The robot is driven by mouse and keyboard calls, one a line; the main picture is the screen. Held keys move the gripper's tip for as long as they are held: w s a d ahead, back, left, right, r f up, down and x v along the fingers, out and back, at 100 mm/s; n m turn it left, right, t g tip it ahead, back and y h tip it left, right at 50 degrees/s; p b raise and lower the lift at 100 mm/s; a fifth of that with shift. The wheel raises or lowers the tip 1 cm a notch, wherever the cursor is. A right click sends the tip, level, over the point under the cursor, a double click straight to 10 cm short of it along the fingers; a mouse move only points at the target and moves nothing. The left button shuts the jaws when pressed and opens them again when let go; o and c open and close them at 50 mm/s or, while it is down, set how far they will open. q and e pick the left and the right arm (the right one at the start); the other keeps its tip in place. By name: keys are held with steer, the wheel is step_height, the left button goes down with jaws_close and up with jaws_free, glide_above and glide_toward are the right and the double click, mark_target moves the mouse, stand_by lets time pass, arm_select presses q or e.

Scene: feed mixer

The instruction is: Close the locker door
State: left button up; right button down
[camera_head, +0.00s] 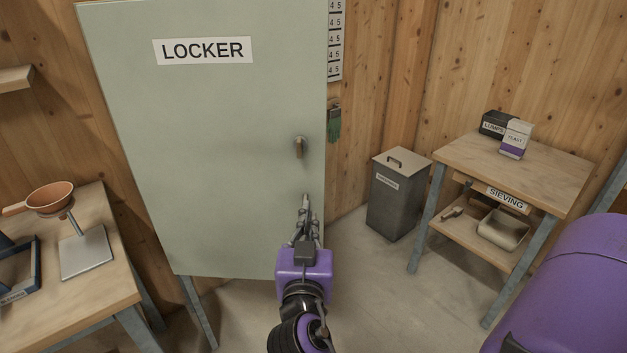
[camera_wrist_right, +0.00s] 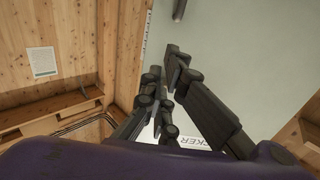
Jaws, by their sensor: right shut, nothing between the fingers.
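The pale green locker door (camera_head: 220,130) fills the middle of the head view, with its LOCKER label (camera_head: 203,50) near the top. Its handle (camera_head: 299,147) is near the right edge. I see no gap around the door, so I cannot tell whether it stands ajar. My right gripper (camera_head: 306,205) is shut and empty, in front of the door's lower right part, below the handle. I cannot tell whether its fingertips touch the door. In the right wrist view the shut fingers (camera_wrist_right: 163,65) show before the door panel (camera_wrist_right: 260,55). My left gripper is not in view.
A wooden table (camera_head: 105,240) with an orange bowl (camera_head: 49,197) on a stand is at left. A grey bin (camera_head: 395,205) and a table labelled SIEVING (camera_head: 470,165) stand at right. Bare floor (camera_head: 365,290) lies between my right arm and that table.

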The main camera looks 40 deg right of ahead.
mark_target(313, 178)
steer(key=p+x, duration=0.3)
steer(key=x, duration=0.9)
steer(key=shift+w+r, duration=0.1)
steer(key=shift+w, duration=0.05)
steer(key=shift+w+d+f, duration=0.2)
steer(key=shift+w+d, duration=0.15)
steer(key=shift+d, duration=0.05)
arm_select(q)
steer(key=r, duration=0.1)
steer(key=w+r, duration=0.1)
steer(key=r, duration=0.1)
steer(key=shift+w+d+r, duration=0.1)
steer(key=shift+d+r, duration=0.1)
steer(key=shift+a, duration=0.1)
arm_select(e)
steer(key=shift+w, duration=0.1)
